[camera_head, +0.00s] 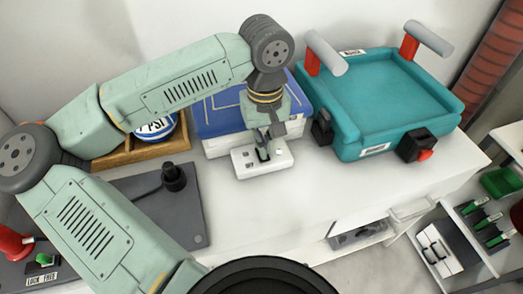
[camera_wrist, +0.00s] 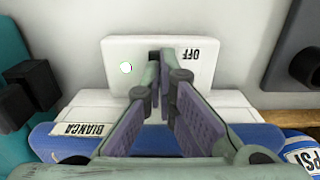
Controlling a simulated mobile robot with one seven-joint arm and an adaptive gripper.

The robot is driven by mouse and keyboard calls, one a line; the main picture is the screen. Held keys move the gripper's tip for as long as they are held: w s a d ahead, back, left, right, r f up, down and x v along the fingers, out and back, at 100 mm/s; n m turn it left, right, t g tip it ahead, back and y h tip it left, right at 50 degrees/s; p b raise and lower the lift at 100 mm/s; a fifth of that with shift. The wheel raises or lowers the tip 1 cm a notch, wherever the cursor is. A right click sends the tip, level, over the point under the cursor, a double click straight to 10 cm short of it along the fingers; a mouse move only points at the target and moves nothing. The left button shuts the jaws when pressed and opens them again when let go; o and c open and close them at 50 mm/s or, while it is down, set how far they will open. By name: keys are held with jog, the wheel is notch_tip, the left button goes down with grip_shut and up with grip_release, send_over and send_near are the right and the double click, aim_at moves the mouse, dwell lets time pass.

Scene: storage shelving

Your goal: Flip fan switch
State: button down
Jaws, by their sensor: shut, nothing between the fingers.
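A white switch box (camera_head: 243,168) lies on the white counter in front of the blue box, below my gripper. My gripper (camera_head: 264,152) points down over the box. In the wrist view my gripper (camera_wrist: 163,62) has its fingertips together at the middle of the box, with nothing held. They cover most of the dark spot there, so the switch lever's position and any contact cannot be told.
A blue box (camera_head: 212,118) stands directly behind the switch box. A teal tray machine (camera_head: 350,130) with grey handles is on the right. A dark plate (camera_head: 190,218) with a black knob is on the left. Bare counter (camera_head: 265,215) lies in front.

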jog(key=shift+f+b, duration=1.2)
jog(key=shift+b, duration=0.15)
dwell(0.5)
jog(key=shift+r, duration=0.1)
jog(key=shift+r+p, duration=1.65)
jog(key=shift+r, duration=1.8)
jog(key=shift+f, duration=0.1)
